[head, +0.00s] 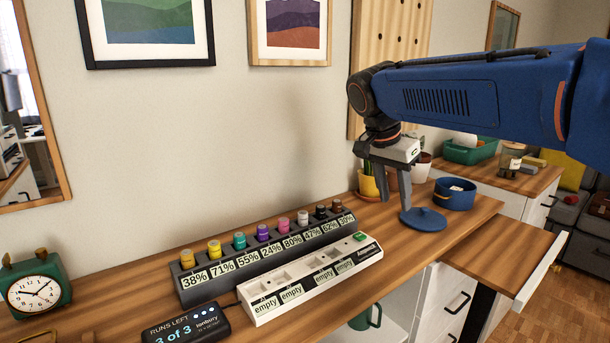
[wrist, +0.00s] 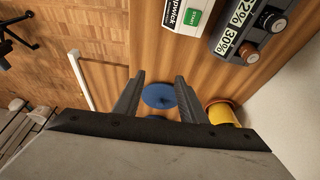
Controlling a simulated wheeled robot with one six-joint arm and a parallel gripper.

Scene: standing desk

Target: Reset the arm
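My gripper (head: 395,203) hangs pointing down over the right part of the desk, at the end of my blue arm. Its two grey fingers are apart with nothing held between them. In the wrist view my gripper (wrist: 159,80) also shows open, with a round blue lid (wrist: 158,96) seen below, between the fingers. In the head view the lid (head: 423,220) lies on the desk just right of the fingertips. The exact height of the fingertips above the desk is hard to tell.
A blue pot (head: 454,195) stands behind the lid, and a yellow plant pot (head: 369,186) behind my gripper. A dark rack (head: 235,271) of coloured-cap vials, a white strip (head: 310,287), a display (head: 185,328) and a green clock (head: 37,287) stand to the left. The wall is close behind.

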